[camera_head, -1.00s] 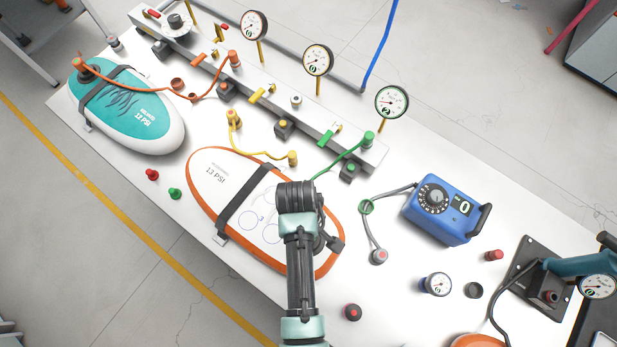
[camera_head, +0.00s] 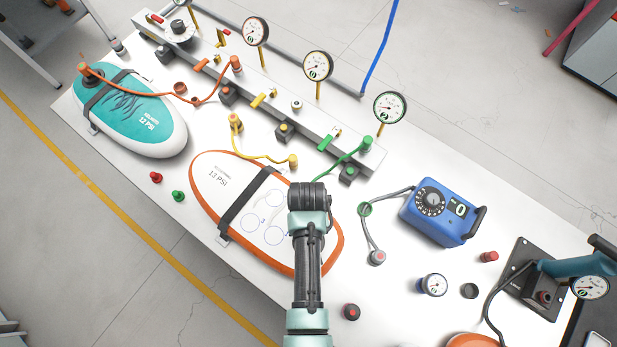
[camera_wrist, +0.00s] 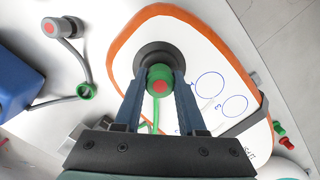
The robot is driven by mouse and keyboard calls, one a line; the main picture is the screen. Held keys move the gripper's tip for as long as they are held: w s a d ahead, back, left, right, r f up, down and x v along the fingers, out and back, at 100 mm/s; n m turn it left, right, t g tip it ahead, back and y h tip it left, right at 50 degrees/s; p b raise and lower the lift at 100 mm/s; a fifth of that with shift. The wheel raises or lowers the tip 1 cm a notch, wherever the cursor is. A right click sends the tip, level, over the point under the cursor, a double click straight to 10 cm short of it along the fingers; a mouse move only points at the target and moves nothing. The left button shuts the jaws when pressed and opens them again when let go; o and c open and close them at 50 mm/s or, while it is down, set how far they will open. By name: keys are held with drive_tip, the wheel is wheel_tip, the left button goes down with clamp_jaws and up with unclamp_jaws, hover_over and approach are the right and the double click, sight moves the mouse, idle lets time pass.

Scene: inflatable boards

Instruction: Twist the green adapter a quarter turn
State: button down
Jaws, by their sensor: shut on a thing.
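The green adapter (camera_wrist: 160,76) shows in the wrist view between the two fingers of my gripper (camera_wrist: 158,92), with a red spot on its top. My gripper is shut on it. The adapter sits over a dark round valve (camera_wrist: 150,58) on the white board with the orange rim (camera_head: 205,185). A green hose (camera_head: 341,164) leads from the manifold toward it. In the head view my arm hides the adapter and the fingertips.
A blue pump unit (camera_head: 436,211) with a grey hose and green ring (camera_head: 365,209) stands to the right. A teal board (camera_head: 134,117) lies at the left. The manifold rail (camera_head: 265,97) runs behind, with several gauges. Small red (camera_head: 156,177) and green (camera_head: 178,196) caps lie on the table.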

drive_tip(key=m+p, duration=0.1)
drive_tip(key=m, duration=0.2)
drive_tip(key=shift+r, duration=0.15)
drive_tip(key=shift+m+y, duration=0.3)
drive_tip(key=shift+m, duration=0.7)
drive_tip(key=shift+c, duration=2)
unclamp_jaws()
